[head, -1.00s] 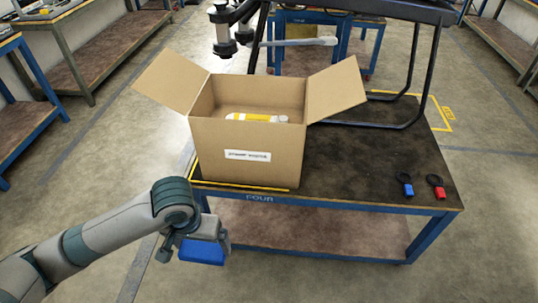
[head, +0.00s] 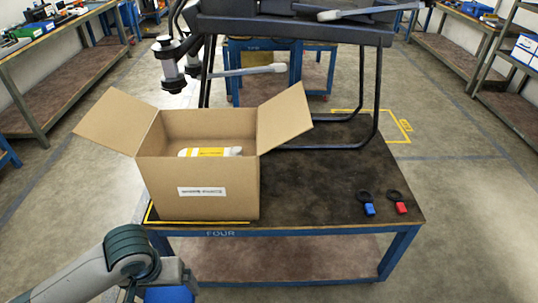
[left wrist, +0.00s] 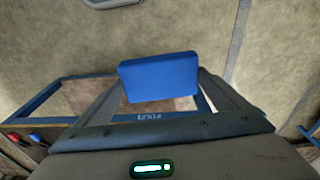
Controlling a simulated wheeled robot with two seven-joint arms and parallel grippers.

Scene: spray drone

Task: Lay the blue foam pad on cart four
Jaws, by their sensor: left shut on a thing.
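The blue foam pad (head: 168,294) is in my left gripper (head: 172,276), at the bottom of the head view, where the frame edge cuts it off. In the left wrist view the pad (left wrist: 158,77) is a plain blue block between the grey fingers (left wrist: 160,92). The gripper is shut on it, in front of cart four's near left corner and apart from the cart. Cart four (head: 310,190) has a dark top, a blue frame and the label FOUR on its front edge. My right gripper is not in view.
An open cardboard box (head: 198,190) with a white and yellow item inside stands on the cart's left part. A dark-legged drone (head: 290,30) stands behind it. Blue (head: 367,205) and red (head: 399,204) tagged items lie at right. The front middle of the top is bare.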

